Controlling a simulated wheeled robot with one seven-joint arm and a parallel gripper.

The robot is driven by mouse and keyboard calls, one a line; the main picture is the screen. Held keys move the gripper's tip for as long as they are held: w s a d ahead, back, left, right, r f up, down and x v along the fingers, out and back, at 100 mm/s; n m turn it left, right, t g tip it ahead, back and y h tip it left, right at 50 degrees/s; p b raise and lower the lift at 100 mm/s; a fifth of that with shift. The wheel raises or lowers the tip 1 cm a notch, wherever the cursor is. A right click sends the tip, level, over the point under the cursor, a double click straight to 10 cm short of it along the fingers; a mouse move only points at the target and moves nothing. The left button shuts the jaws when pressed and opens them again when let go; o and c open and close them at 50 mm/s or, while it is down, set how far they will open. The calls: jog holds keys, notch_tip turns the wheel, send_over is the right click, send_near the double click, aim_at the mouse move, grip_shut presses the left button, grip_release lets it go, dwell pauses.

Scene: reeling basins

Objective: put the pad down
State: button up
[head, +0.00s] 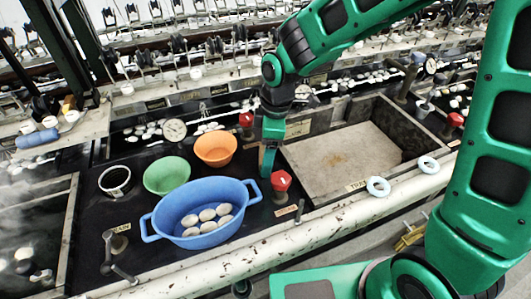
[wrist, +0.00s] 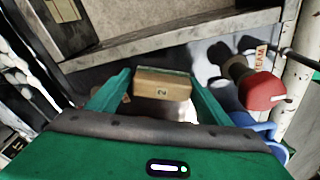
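The pad (wrist: 162,86) is a small tan block with a greenish top edge and a small dark mark on its face. In the wrist view it sits between the two green fingertips of my gripper (wrist: 160,78), which appear to touch it on both sides. In the head view my gripper (head: 268,160) points down over the dark counter, between the orange bowl and the grey basin. The pad is mostly hidden there by the fingers. I cannot tell exactly how high it is above the counter.
A red knob (head: 282,181) stands close to the right of my gripper. A blue tub (head: 200,233) with several pale cocoons, a green bowl (head: 166,176) and an orange bowl (head: 216,149) are to the left. A grey basin (head: 340,160) lies right. Little counter is clear.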

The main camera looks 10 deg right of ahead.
jog(key=shift+o, duration=0.3)
jog(key=shift+s+f, duration=0.45)
jog(key=shift+a+r, duration=0.1)
jog(key=shift+r, duration=0.25)
notch_tip(320, 180, up, 12)
jog(key=d, duration=0.1)
jog(key=shift+w+d+r, duration=0.15)
jog(key=shift+w+d, duration=0.05)
jog(key=shift+d, duration=0.05)
